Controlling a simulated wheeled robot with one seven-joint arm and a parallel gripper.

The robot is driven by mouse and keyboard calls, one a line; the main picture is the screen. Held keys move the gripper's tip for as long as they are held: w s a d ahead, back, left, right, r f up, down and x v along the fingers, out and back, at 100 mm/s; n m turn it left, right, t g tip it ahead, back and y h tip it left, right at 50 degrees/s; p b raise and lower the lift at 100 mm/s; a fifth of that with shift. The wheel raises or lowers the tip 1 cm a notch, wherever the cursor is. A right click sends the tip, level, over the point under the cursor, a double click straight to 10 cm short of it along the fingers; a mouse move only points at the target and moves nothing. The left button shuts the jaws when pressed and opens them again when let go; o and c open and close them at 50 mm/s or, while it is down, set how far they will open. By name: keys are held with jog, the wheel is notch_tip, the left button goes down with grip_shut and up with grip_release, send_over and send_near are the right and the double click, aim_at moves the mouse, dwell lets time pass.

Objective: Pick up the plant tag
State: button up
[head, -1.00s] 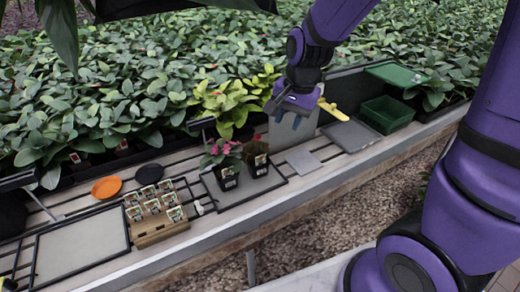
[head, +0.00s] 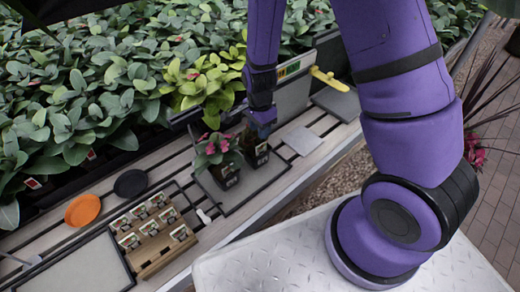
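Several plant tags (head: 158,228) with small pictures stand in rows in a wooden holder (head: 172,256) on the slatted bench, at lower left in the head view. A small white piece (head: 204,216), too small to name surely, lies between the holder and the dark tray. My gripper (head: 262,128) is above the right dark pot (head: 254,152), up and to the right of the tag holder. It is seen from the side and small, so its fingers and whether it touches the pot's plant are unclear.
A pink-flowered potted plant (head: 222,160) stands beside the right pot on a dark tray (head: 238,200). An orange saucer (head: 82,210) and a black saucer (head: 131,183) lie left. A yellow-handled tool (head: 328,78) is behind. A grey plate (head: 301,141) lies right of the tray.

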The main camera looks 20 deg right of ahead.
aim_at(261, 145)
jog(key=shift+s+d+f, duration=0.1)
jog(key=shift+f, duration=1.95)
jog(key=shift+s+d+f, duration=0.1)
jog(key=shift+f, duration=1.9)
grip_shut()
